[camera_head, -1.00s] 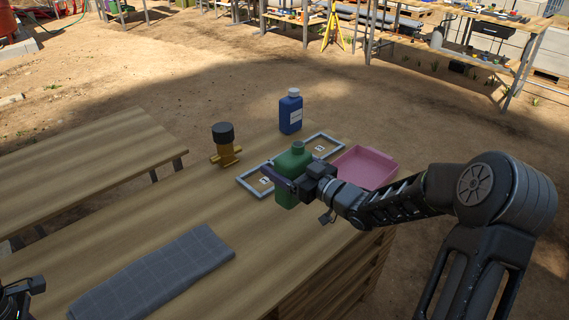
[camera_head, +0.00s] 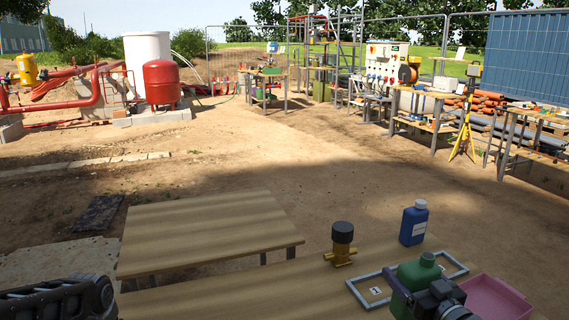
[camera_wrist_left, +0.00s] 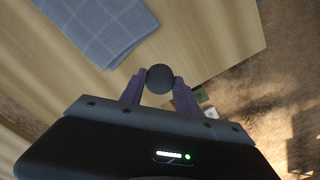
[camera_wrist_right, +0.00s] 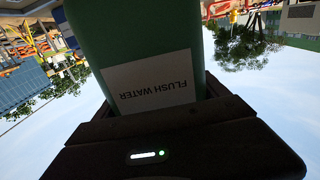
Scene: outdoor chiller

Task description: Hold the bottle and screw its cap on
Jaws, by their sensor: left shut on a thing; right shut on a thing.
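The green bottle (camera_head: 420,272) is in my right gripper (camera_head: 408,289), at the lower right of the head view. Its top shows a green neck with no cap on it; its base is hidden. In the right wrist view the bottle (camera_wrist_right: 130,35) fills the upper middle, its "FLUSH WATER" label upside down. My left gripper (camera_wrist_left: 159,88) is shut on a round black cap (camera_wrist_left: 160,76), seen end-on in the left wrist view. That cap is well apart from the bottle. The left gripper's jaws do not show in the head view.
A grey frame (camera_head: 366,298) with marked cards lies by the bottle. A pink tray (camera_head: 497,300), a blue bottle (camera_head: 413,225) with a white cap and a brass valve (camera_head: 341,252) stand close by. A folded grey-blue cloth (camera_wrist_left: 100,25) shows in the left wrist view.

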